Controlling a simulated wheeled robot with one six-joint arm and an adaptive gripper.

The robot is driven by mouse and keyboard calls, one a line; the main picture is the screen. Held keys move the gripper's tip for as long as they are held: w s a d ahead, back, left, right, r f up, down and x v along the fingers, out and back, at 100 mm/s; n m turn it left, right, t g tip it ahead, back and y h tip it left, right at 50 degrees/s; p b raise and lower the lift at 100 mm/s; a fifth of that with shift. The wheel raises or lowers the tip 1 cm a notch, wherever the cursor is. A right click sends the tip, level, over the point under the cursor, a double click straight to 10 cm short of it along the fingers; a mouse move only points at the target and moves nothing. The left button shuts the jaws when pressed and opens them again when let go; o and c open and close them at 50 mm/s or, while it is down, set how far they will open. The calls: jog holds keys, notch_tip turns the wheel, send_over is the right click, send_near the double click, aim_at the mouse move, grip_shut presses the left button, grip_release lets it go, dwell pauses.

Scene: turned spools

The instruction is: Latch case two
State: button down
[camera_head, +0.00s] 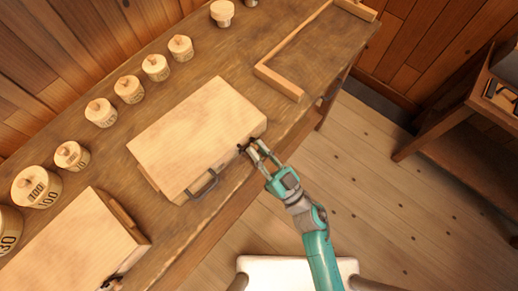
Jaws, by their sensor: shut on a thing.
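A closed pale wooden case (190,130) lies flat on the workbench, with a dark handle (203,186) on its front side. A small dark latch (242,149) is at the front side's right end. My gripper (253,151) reaches in from the lower right and is shut on the latch at the case's front edge. The fingertips partly cover it, so I cannot tell whether the latch is fastened. A second closed wooden case (70,245) lies at the lower left, with a dark latch (113,284) at its front. I see no number on either case.
Several turned wooden spools, some numbered, such as one marked 100 (37,186), stand along the back of the bench (215,75). A wooden frame (277,80) lies to the right. A side table (470,110) stands far right. The floor (375,170) between is clear.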

aim_at(241, 145)
jog(key=shift+n+g+y, duration=0.3)
jog(key=shift+n, duration=0.2)
jog(key=n, duration=0.2)
jog(key=r+n+g+y, duration=0.1)
jog(key=n, duration=0.1)
jog(key=n+g, duration=0.1)
jog(key=n, duration=0.1)
jog(key=n+g+y, duration=0.1)
jog(key=n, duration=0.1)
jog(key=shift+s+a+r+y, duration=0.1)
jog(key=shift+r+y, duration=0.2)
jog(key=shift+r, duration=0.05)
jog(key=n, duration=0.1)
jog(key=n+g, duration=0.1)
jog(key=n, duration=0.1)
jog(key=n+g, duration=0.1)
jog(key=shift+s+a+r+n, duration=0.2)
jog(key=shift+s+r+n, duration=0.05)
jog(key=shift+r+n, duration=0.15)
jog(key=shift+s+a+r+n+g, duration=0.1)
jog(key=shift+n+g, duration=0.4)
jog(key=shift+n, duration=0.25)
jog(key=shift+s+a+r+n+g, duration=0.1)
jog(key=shift+n+g, duration=0.4)
jog(key=shift+n, duration=0.55)
jog(key=c, duration=1.1)
grip_release()
